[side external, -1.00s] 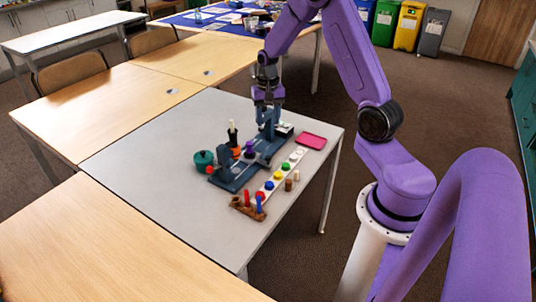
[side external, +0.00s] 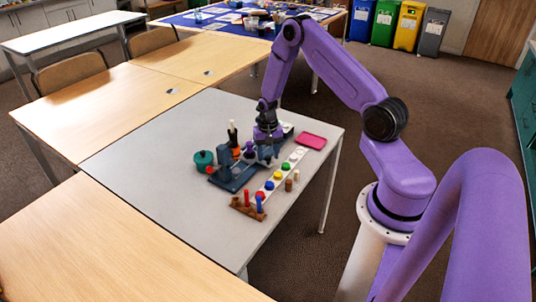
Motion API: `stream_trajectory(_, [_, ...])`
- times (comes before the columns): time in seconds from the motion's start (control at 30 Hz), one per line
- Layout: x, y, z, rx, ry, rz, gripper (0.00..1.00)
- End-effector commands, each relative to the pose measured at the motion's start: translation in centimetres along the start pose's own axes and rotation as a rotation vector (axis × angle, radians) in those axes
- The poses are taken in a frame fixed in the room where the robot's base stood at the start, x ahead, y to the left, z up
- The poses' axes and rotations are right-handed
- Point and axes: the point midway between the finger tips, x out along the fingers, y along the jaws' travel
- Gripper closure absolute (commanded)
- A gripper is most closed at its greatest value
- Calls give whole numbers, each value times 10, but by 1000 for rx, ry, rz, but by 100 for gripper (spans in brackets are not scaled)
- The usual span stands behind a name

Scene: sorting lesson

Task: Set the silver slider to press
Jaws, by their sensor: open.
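A blue-grey apparatus with a long flat base (side external: 229,184) and an upright post (side external: 225,160) at its left end stands on the grey table. A small purple part (side external: 249,154) sits on or by the base, between the post and my gripper. My gripper (side external: 266,158) points down, low over the right half of the base, and is open. Whether its fingers touch anything is too small to tell. I cannot make out the silver slider or any press label; the gripper covers that part of the apparatus.
A white strip (side external: 277,179) with several coloured buttons lies in front. A brown rack (side external: 244,208) with red and blue pegs stands at its near end. A teal pot (side external: 203,160) is left, a pink tray (side external: 312,141) right. The table's left (side external: 140,150) is clear.

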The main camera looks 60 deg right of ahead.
Motion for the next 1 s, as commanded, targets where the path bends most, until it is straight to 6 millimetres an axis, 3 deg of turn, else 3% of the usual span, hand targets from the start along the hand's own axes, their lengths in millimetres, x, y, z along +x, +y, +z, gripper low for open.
stream_trajectory(0.37, [6, 0, 0, 0, 1, 0, 49])
stream_trajectory(0.4, [6, 0, 0, 0, 1, 0, 53])
stream_trajectory(0.53, [6, 0, 0, 0, 0, 0, 95])
stream_trajectory(0.57, [6, 0, 0, 0, 0, 0, 100])
stream_trajectory(0.77, [6, 3, -3, 2, 1, 0, 100])
stream_trajectory(1.0, [6, 32, -33, 7, 2, -1, 100])
